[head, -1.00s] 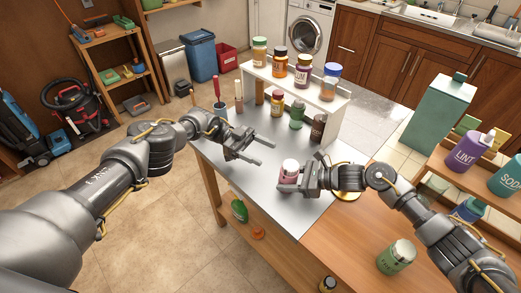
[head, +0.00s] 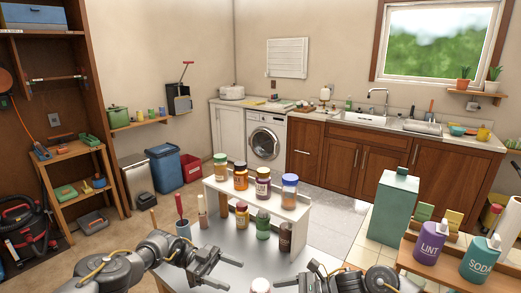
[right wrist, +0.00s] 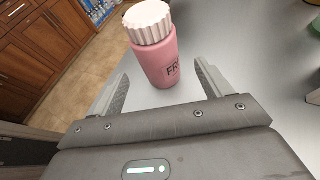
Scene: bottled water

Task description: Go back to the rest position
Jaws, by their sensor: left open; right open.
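My left gripper (head: 226,269) is open and empty above the grey tabletop in the head view. My right gripper (head: 292,283) is at the bottom edge there, mostly cut off. In the right wrist view the right gripper (right wrist: 160,78) is open, with a visible gap on each side of a pink bottle (right wrist: 157,62). The bottle has a white ribbed cap and dark lettering, and stands just ahead of the fingers. In the head view only its white cap (head: 260,285) shows at the bottom edge.
A white two-level rack (head: 300,213) holding several jars stands on the grey table (head: 215,235). A green box (head: 390,205) and purple (head: 431,243) and teal (head: 481,260) bottles are at right.

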